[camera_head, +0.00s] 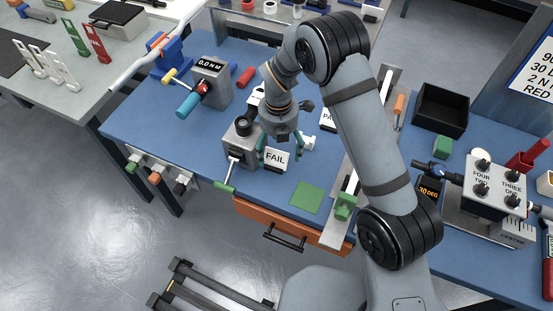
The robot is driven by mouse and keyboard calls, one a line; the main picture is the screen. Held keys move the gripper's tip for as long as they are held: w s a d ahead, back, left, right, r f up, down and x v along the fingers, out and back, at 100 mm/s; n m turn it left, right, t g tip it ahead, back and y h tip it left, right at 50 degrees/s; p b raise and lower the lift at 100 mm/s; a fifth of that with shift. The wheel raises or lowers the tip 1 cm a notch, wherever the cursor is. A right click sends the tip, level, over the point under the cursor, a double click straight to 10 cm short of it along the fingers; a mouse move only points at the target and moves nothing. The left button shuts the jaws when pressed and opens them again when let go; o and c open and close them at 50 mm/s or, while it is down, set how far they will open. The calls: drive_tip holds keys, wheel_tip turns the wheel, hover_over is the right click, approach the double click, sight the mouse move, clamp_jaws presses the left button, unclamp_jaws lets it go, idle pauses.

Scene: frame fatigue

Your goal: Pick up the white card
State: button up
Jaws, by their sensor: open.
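A white card marked FAIL (277,160) stands in a dark holder on the blue bench top (285,210). Another white card, whose visible letters read PA (327,119), is farther back and partly hidden by my arm. My gripper (281,154) points down over the bench with its teal fingers apart. In the picture the fingers flank the FAIL card, with nothing seen held. I cannot tell how high the fingers are above the card or whether they touch it.
A grey fixture (239,152) with a green-tipped lever stands just left of my gripper. A green square (306,197) lies in front. A metal rail with a green handle (344,206) is at right. A black bin (440,111) stands farther right.

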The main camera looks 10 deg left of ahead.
sight(277, 155)
drive_tip(key=shift+s+a+f+p, duration=0.15)
drive_tip(key=shift+f+p, duration=0.2)
drive_tip(key=shift+f, duration=1.55)
drive_tip(key=shift+c, duration=1)
drive_tip(key=c, duration=1.1)
drive_tip(key=shift+c, duration=0.5)
